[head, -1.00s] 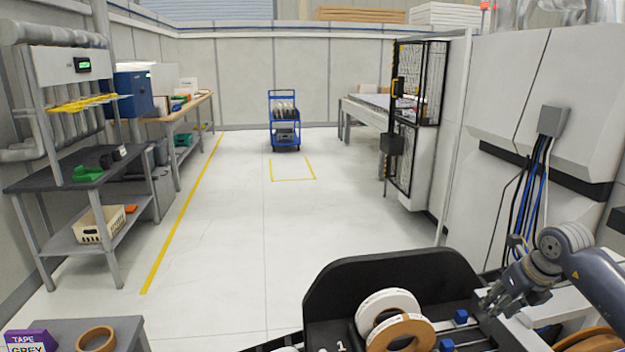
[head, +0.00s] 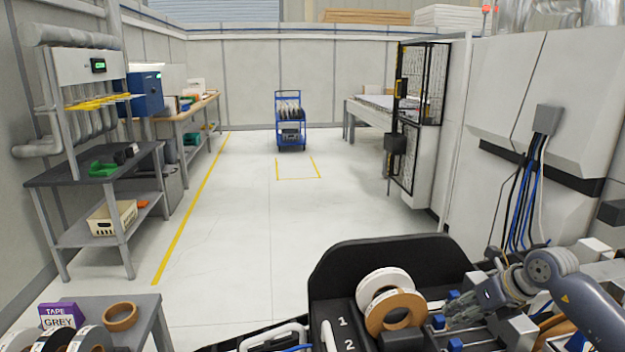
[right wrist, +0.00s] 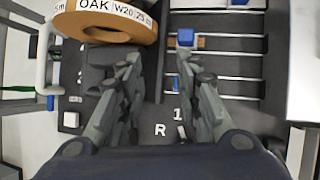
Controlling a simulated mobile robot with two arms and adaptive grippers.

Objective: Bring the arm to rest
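My right gripper (head: 455,318) is at the lower right of the head view, low over the black tray. The right wrist view shows its two fingers apart with a gap between the tips (right wrist: 158,62), and nothing is held there. A brown edge-band roll (head: 372,318) leans in the tray left of the gripper. In the right wrist view the roll marked OAK (right wrist: 100,27) lies just beyond the left finger, and I cannot tell whether they touch. My left gripper is not in view.
A white roll (head: 362,292) stands behind the brown one. Small blue blocks (right wrist: 186,37) sit on the tray's rails. A grey table (head: 150,308) with a tape box (head: 58,317) and rolls is at lower left. A blue trolley (head: 290,138) stands far off; the floor between is clear.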

